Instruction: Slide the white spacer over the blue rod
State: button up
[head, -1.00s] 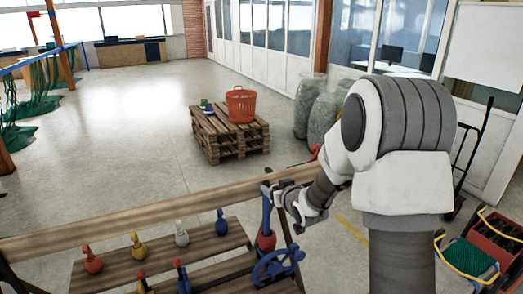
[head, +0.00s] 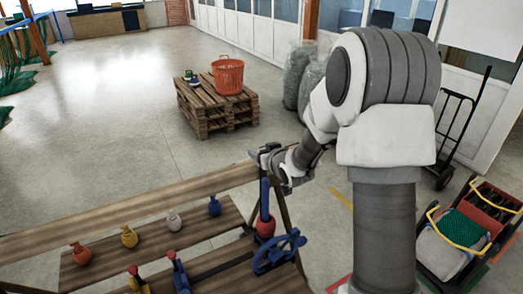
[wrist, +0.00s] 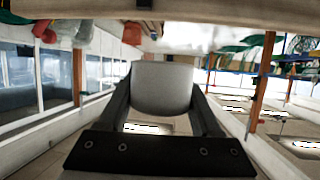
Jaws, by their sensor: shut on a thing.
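My gripper (head: 264,153) is above the upper end of the upright blue rod (head: 264,198) in the head view. In the wrist view my gripper (wrist: 155,100) is shut on the white spacer (wrist: 162,88), a pale cylinder between the two fingers. The spacer cannot be made out clearly in the head view. The rod rises from a red rounded piece (head: 265,228) at the right end of the wooden rack. A gap seems to show between gripper and rod top; whether they line up in depth I cannot tell.
A blue handwheel (head: 278,252) is close beside the rod's foot. Orange, yellow, white (head: 174,222) and blue (head: 214,206) floats stand on the rack's plank. A pallet (head: 215,108) with a red basket (head: 228,76) stands behind, with open floor around it.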

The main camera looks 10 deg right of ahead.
notch_tip(320, 180, down, 8)
jog(key=b, duration=0.6)
jog(key=shift+f+b, duration=0.25)
jog(key=shift+b, duration=0.05)
dwell(0.4)
jog(key=o, duration=1.4)
jog(key=b+v, duration=0.2)
jog(key=v, duration=1.5)
jog(key=shift+s+r, duration=0.15)
